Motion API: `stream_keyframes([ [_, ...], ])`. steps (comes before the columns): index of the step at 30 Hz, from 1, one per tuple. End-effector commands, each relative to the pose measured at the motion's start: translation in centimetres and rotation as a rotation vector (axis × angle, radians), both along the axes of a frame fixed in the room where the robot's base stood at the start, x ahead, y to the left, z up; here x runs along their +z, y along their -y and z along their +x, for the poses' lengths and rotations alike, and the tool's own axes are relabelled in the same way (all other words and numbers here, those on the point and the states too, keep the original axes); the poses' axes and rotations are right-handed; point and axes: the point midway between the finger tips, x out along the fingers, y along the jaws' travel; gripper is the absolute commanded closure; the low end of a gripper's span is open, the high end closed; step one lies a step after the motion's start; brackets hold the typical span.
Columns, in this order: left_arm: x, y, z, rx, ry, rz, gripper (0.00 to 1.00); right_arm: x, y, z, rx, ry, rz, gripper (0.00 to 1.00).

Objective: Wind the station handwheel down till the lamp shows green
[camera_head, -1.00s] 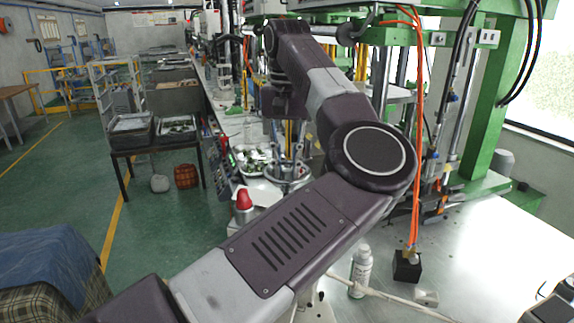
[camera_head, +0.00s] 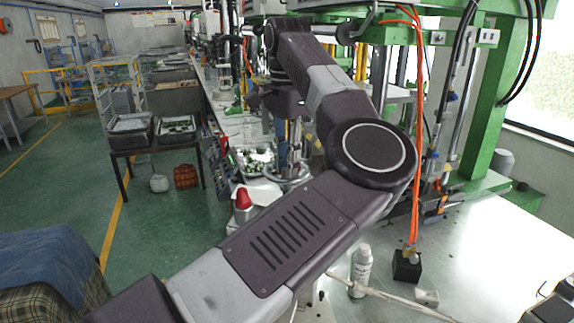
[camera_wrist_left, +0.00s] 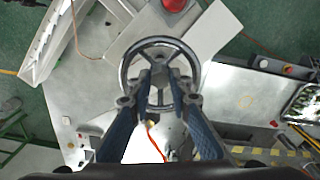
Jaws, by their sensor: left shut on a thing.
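The handwheel (camera_wrist_left: 194,65) is a round metal wheel with spokes and a hub, seen nearly face-on in the left wrist view. In the head view its rim (camera_head: 291,180) shows partly behind my left arm. My left gripper (camera_wrist_left: 160,82) has its two blue-padded fingers on the inner part of the wheel, inside the rim, shut on it. In the head view the left gripper (camera_head: 295,148) points down at the wheel. The lamp (camera_head: 244,198) beside the wheel is a red dome; its red also shows in the left wrist view (camera_wrist_left: 174,4). My right gripper is out of view.
A tray of parts (camera_head: 256,158) lies behind the wheel on the long bench. A white bottle (camera_head: 361,270) and a black block (camera_head: 407,266) stand on the metal table. Green press frames (camera_head: 494,100) rise at the right. Orange hoses hang down.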

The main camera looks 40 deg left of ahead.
Motion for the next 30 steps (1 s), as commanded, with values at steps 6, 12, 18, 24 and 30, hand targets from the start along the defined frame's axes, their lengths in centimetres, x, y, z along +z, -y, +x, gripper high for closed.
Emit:
stream_keyframes([
  [6,0.1,0.0,0.0,-0.205,0.004,0.002,1.00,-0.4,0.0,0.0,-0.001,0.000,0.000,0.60],
  [12,0.1,0.0,0.0,-0.395,0.004,0.002,1.00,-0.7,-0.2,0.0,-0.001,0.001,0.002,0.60],
  [18,0.1,0.0,0.0,-0.585,0.004,0.003,1.00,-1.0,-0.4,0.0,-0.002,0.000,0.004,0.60],
  [24,0.1,0.0,0.0,-0.775,0.004,0.003,1.00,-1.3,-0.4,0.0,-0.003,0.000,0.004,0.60],
  [30,0.1,0.1,0.0,-0.965,0.004,0.004,1.00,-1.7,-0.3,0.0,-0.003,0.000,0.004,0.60],
])
